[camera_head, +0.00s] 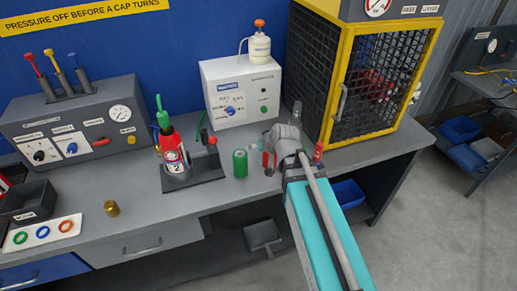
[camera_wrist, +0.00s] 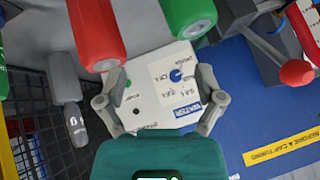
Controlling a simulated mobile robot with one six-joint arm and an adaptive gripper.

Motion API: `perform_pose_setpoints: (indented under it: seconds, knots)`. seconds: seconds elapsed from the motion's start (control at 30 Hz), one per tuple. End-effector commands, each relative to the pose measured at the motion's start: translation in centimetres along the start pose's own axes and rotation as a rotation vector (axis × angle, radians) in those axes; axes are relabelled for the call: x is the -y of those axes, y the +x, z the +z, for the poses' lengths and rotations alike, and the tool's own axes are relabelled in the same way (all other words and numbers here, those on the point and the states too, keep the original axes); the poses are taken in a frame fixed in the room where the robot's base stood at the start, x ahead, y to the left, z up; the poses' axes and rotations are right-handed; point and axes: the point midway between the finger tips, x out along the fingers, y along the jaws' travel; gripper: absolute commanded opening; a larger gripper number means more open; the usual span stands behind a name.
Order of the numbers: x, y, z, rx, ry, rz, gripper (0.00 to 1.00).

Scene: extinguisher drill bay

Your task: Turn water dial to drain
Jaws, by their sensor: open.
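The water dial (camera_head: 231,110) is a blue knob on the front of a white box (camera_head: 257,82) with a blue label, at the back of the bench. In the wrist view the dial (camera_wrist: 177,75) shows upside down, with printed markings around it. My gripper (camera_head: 284,143) is in front of the box and to its right, apart from the dial. In the wrist view my gripper (camera_wrist: 160,74) has its two fingers spread wide, with nothing between them but the box face beyond. The dial's exact pointer setting is too small to read.
A green cylinder (camera_head: 240,163) and a red cylinder (camera_head: 318,152) stand near my gripper. An extinguisher (camera_head: 172,148) on a dark stand, with a red-knobbed lever, is to the left. A yellow-framed mesh cage (camera_head: 382,80) is close on the right. A white bottle (camera_head: 259,48) tops the box.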

Motion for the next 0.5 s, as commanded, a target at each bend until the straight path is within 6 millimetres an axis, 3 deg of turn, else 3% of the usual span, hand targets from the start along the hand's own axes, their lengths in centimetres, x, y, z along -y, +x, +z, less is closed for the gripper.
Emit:
perform_pose_setpoints:
  seconds: [0.27, 0.5]
  knots:
    - [0.2, 0.9, -0.8, -0.019, 0.005, -0.014, 0.87]
    - [1.0, 4.4, -4.4, -0.111, 0.031, -0.083, 0.87]
